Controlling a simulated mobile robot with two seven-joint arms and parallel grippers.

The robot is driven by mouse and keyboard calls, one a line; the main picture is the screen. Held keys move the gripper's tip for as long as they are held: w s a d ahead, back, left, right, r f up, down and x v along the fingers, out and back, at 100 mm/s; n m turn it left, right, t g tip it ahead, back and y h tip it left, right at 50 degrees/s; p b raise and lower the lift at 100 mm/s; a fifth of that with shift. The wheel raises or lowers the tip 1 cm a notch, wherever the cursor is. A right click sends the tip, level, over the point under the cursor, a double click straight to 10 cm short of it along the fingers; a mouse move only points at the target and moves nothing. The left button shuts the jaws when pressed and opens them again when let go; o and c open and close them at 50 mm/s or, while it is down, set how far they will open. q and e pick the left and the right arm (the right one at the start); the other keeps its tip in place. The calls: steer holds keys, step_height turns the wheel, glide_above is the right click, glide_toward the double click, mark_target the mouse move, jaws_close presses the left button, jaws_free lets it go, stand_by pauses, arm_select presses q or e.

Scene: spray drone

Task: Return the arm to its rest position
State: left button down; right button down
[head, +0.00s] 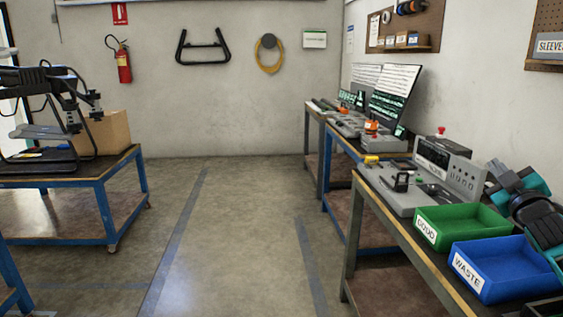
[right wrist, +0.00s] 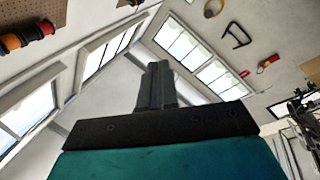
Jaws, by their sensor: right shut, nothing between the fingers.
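My right gripper (head: 499,170) is at the right edge of the head view, black and teal, raised above the back of the bench near the blue bin. In the right wrist view its fingers (right wrist: 156,85) are together, with nothing between them. They point up toward the ceiling and windows. My left gripper is in neither view.
A green GOOD bin (head: 462,228) and a blue WASTE bin (head: 503,267) stand on the right bench, beside a grey test console (head: 425,177). A black drone frame (head: 62,100) and a cardboard box (head: 108,132) are on the left blue table (head: 100,185). The middle floor is clear.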

steer(key=s+a+f+m+g+y, duration=0.1)
steer(key=s+a+f+g, duration=0.15)
steer(key=a+f, duration=0.45)
steer(key=s+a+f+g+y, duration=0.1)
steer(key=s+a+f, duration=0.25)
steer(key=f, duration=0.75)
steer(key=s+a+f+m+g+y, duration=0.15)
steer(key=s+a+f, duration=0.25)
steer(key=f, duration=0.5)
steer(key=s+a+f+g, duration=0.1)
steer(key=s+a+f, duration=0.3)
steer(key=s, duration=0.4)
steer(key=s+a+f+m+g+y, duration=0.1)
steer(key=s+a+f+g, duration=0.1)
steer(key=s+a+f, duration=0.2)
steer(key=s+a+f+m+g, duration=0.1)
steer(key=s+a+f, duration=0.3)
steer(key=s+a, duration=0.4)
steer(key=s, duration=0.4)
steer(key=shift+g+y, duration=0.3)
steer(key=shift+y, duration=0.05)
steer(key=shift+d, duration=0.1)
